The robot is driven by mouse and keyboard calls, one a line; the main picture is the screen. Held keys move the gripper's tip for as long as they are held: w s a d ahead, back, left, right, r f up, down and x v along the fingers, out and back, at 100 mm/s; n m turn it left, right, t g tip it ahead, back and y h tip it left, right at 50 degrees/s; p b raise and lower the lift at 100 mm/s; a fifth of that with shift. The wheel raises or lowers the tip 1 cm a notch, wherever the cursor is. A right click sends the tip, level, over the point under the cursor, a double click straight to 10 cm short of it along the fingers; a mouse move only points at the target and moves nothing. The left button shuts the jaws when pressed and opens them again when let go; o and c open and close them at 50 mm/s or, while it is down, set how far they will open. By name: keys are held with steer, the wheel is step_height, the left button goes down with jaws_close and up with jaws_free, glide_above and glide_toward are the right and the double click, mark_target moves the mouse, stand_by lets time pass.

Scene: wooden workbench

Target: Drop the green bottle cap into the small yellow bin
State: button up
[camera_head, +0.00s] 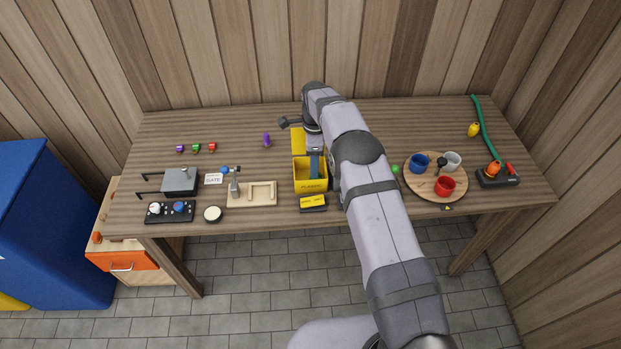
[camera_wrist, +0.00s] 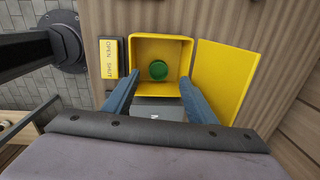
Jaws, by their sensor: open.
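The small yellow bin (camera_head: 311,185) stands on the workbench, its lid (camera_head: 298,141) swung open; bin (camera_wrist: 187,45) and lid (camera_wrist: 225,78) also show in the wrist view. The round green bottle cap (camera_wrist: 158,69) is seen inside the bin's opening in the wrist view; whether it rests on the bottom I cannot tell. My gripper (camera_wrist: 159,88) is open, its two blue fingers apart at the near side of the bin with the cap between and beyond them. In the head view my gripper (camera_head: 315,168) is at the bin, and the cap inside is hidden.
A yellow OPEN/SHUT plate (camera_head: 312,202) sits in front of the bin. A wooden fixture (camera_head: 252,193) is to the left. A round board (camera_head: 424,194) with mugs is to the right. A small green thing (camera_head: 395,169) shows beside my arm.

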step_height(320, 180, up, 7)
steer(key=b, duration=0.2)
steer(key=shift+s, duration=0.2)
steer(key=shift+r, duration=0.1)
stand_by(0.4)
steer(key=s+d+r+n, duration=0.25)
steer(key=s+n, duration=0.25)
steer(key=s, duration=0.3)
steer(key=s+d+r+n, duration=0.2)
steer(key=s+d+n, duration=0.1)
steer(key=s+n, duration=0.3)
steer(key=s+d+f+n, duration=0.1)
steer(key=s+n, duration=0.3)
steer(key=s, duration=0.7)
steer(key=s+d+f+n, duration=0.1)
steer(key=s+n, duration=0.3)
steer(key=s, duration=0.8)
steer(key=shift+f+g, duration=0.4)
steer(key=shift+f, duration=0.1)
